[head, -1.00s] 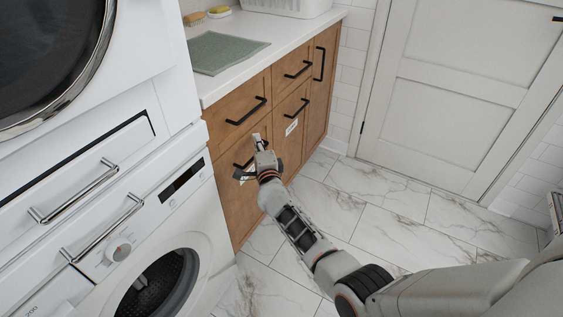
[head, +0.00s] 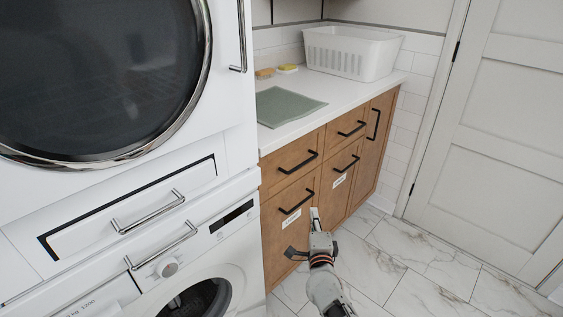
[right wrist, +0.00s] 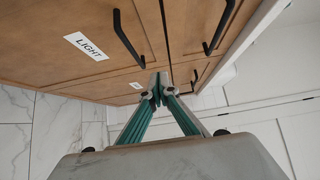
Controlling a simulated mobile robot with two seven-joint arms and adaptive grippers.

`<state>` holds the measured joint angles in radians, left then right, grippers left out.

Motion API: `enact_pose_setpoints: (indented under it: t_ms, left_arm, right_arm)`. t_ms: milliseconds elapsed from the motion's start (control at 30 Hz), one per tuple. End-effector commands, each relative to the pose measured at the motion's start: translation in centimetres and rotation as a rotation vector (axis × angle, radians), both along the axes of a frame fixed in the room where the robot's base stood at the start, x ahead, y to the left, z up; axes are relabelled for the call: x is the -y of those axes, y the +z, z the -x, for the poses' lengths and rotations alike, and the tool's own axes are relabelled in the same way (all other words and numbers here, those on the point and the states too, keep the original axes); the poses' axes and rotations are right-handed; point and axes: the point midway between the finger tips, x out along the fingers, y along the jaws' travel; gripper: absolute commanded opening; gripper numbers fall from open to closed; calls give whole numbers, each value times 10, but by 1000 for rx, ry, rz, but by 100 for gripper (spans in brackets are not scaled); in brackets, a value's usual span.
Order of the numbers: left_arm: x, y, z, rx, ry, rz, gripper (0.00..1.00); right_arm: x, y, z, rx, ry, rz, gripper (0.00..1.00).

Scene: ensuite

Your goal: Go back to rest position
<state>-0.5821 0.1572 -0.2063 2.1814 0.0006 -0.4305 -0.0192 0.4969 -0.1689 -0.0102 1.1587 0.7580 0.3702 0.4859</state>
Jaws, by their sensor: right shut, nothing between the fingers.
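My right gripper (head: 315,214) is in front of the wooden cabinet (head: 291,187), low and near its lower doors. In the right wrist view its fingertips (right wrist: 158,88) meet, shut and empty. The fingers point toward the cabinet front, between black handles; whether they touch it I cannot tell. A black handle (head: 296,202) and a white label (head: 291,219) show on the lower left door. My left gripper is not in view.
A stacked white washer (head: 217,262) and dryer (head: 222,100) stand close on the left. The counter holds a green mat (head: 288,106), sponges (head: 287,68) and a white basket (head: 350,54). Marble floor (head: 410,255) is clear on the right, before a white door (head: 490,130).

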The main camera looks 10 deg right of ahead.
Motion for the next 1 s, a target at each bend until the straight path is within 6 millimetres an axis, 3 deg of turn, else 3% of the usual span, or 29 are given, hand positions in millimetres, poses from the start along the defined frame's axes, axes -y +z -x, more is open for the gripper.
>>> enact_pose_setpoints:
  t_ms: [167,267,467,900,1000]
  left_arm:
    - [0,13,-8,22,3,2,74]
    - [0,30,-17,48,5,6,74]
    - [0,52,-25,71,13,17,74]
    - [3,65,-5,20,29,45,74]
    - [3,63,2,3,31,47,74]
  right_arm:
    - [-1,4,17,-17,34,91,0]
    - [-4,7,45,-48,92,243,0]
    - [-20,-2,129,-148,261,649,0]
    - [-43,-29,358,-372,692,1465,0]
    - [-44,-29,397,-400,769,1584,0]
